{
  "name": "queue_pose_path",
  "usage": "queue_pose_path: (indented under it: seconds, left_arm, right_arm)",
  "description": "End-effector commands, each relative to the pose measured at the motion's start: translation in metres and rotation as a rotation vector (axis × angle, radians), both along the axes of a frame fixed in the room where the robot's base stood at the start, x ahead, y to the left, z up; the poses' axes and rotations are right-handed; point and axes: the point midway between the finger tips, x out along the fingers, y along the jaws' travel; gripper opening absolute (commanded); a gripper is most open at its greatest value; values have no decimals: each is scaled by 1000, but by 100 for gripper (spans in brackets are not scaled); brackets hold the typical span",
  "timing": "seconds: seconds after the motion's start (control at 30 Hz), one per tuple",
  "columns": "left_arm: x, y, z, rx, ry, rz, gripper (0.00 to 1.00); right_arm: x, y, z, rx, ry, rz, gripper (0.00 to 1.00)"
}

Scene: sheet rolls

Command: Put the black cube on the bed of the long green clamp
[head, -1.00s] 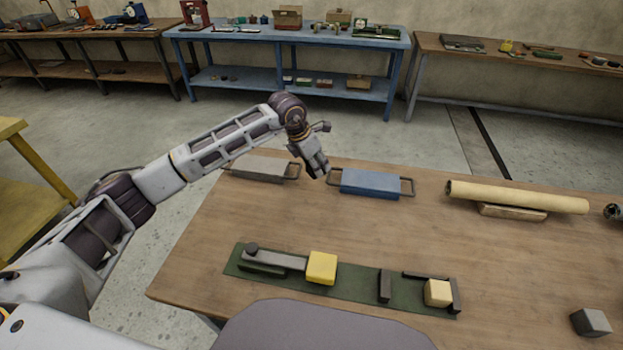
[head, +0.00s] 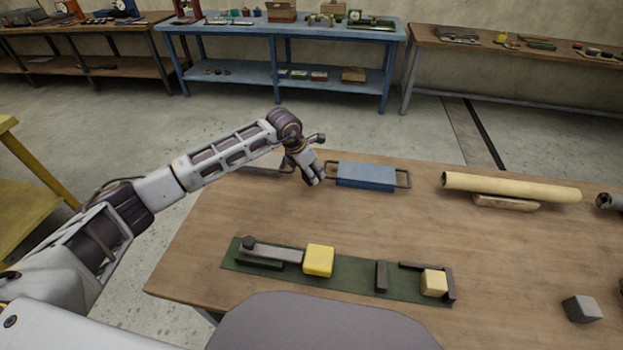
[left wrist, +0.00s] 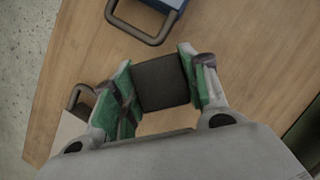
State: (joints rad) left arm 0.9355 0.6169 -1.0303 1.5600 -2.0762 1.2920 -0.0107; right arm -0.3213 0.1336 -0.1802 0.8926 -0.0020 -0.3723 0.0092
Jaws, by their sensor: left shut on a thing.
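My left gripper (head: 313,179) is over the table's far side, between the grey plate and the blue plate in the head view. In the left wrist view its green-padded fingers (left wrist: 162,88) are shut on the black cube (left wrist: 162,83). The cube is hidden or too small to tell in the head view. The long green clamp (head: 342,280) lies near the table's front edge, apart from the gripper. It has a dark grey arm with a round knob at its left, a yellow block beside that arm, and a dark upright, a dark bracket and a cream block at its right.
The blue plate (head: 366,176) with wire handles lies right of my gripper; the grey plate (head: 262,163) is partly behind my arm. A cream roll (head: 511,187) rests on a wooden support farther right. A grey cube (head: 582,309) sits at front right. The table's middle is clear.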

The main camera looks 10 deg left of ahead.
Motion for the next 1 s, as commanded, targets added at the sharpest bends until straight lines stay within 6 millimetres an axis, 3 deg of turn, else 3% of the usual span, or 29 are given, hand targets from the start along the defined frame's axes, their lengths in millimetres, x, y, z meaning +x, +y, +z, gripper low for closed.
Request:
queue_pose_path:
  seconds: [0.33,0.7,1.0]
  left_arm:
    - [0,0,-2,0,0,0,18]
    - [0,1,-35,1,0,1,18]
    - [0,0,-37,0,-1,0,18]
  right_arm:
    - [0,0,0,0,0,0,40]
    - [0,0,0,0,1,0,40]
    - [0,0,0,0,1,-1,40]
